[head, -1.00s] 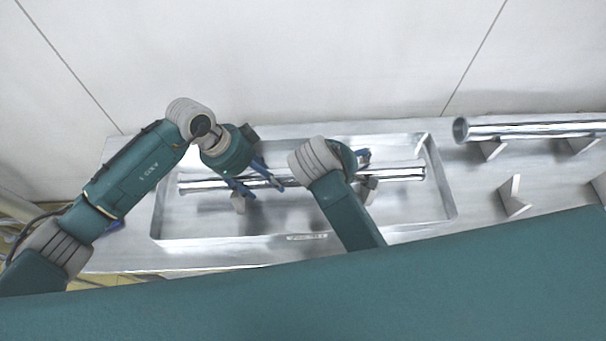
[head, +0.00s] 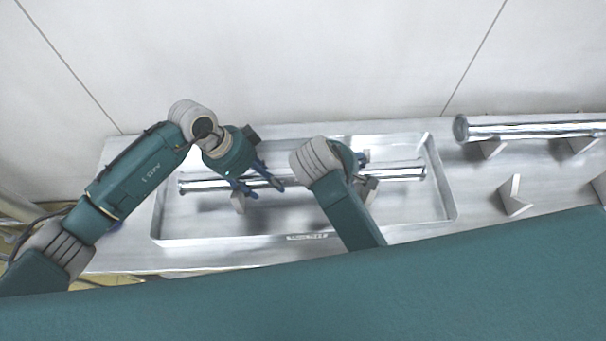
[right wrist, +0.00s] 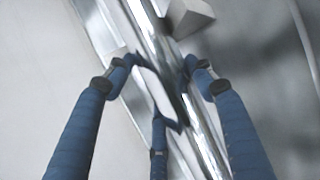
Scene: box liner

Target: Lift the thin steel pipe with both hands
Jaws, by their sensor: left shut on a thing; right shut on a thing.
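The thin steel pipe (head: 404,173) lies lengthwise over the shallow steel tray (head: 448,190), with both ends in sight. My left gripper (head: 262,181) is shut on the pipe left of its middle, its blue fingers on either side. My right gripper (head: 362,163) is at the pipe right of its middle, largely hidden by its own wrist in the head view. In the right wrist view, its blue fingers (right wrist: 160,85) are shut on the shiny pipe (right wrist: 150,35). How far the pipe stands above its supports is hard to tell.
Pale support blocks stand under the pipe, one near the left gripper (head: 238,203) and one near the right (head: 369,187). A thicker pipe (head: 530,130) rests on other supports at the right. A bare V-block (head: 514,197) stands below it. A wall is behind the bench.

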